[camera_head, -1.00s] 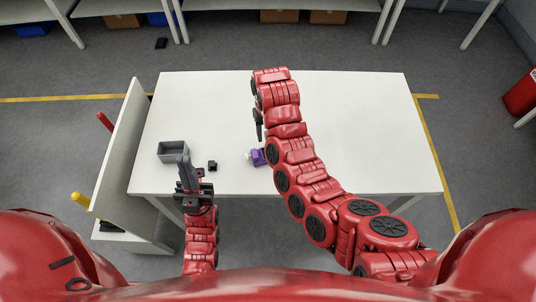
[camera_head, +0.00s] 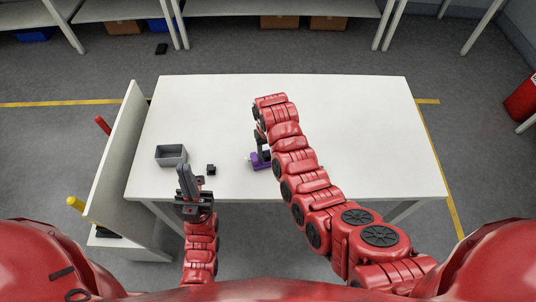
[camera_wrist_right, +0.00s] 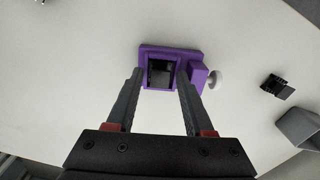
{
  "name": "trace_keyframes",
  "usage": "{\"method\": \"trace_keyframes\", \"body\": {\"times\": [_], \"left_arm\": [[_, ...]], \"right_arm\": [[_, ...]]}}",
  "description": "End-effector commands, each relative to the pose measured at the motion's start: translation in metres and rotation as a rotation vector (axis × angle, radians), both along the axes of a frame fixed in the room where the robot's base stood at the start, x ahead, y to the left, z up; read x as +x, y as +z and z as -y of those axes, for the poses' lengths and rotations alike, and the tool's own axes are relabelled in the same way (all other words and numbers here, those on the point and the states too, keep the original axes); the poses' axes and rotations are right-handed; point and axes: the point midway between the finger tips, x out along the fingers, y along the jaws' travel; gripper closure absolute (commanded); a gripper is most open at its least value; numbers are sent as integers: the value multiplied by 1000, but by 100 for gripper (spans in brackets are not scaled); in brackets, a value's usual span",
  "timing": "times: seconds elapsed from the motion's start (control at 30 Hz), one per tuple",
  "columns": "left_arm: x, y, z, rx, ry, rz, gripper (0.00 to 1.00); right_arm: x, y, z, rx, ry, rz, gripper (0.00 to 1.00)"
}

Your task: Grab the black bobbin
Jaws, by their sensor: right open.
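A purple fixture (camera_head: 260,161) with a small pale knob sits on the table near the front. In the right wrist view the purple fixture (camera_wrist_right: 192,56) has a dark opening with a black piece (camera_wrist_right: 161,73) inside. My right gripper (camera_wrist_right: 160,72) is open, its two fingers on either side of this opening; whether they touch it I cannot tell. A separate small black piece (camera_head: 211,169) lies to the left and also shows in the right wrist view (camera_wrist_right: 277,87). Which black piece is the bobbin is unclear. My left gripper (camera_head: 185,170) hangs near the front edge; its jaw gap is not discernible.
A grey open bin (camera_head: 171,155) stands behind my left gripper; its edge shows in the right wrist view (camera_wrist_right: 300,125). A white upright panel (camera_head: 122,150) borders the white table (camera_head: 350,120) on the left. The table's right and back are clear.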

Motion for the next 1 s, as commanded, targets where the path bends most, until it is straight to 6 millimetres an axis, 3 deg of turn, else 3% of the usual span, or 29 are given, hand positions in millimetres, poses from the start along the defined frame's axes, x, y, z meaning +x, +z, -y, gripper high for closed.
{"method": "trace_keyframes", "body": {"times": [0.17,0.43,1.0], "left_arm": [[0,-1,0,0,0,0,100],[0,-1,0,0,0,0,100],[0,-7,0,0,0,0,100]], "right_arm": [[0,0,0,0,0,1,51],[0,0,0,0,0,1,100],[1,4,-1,0,0,4,100]]}}
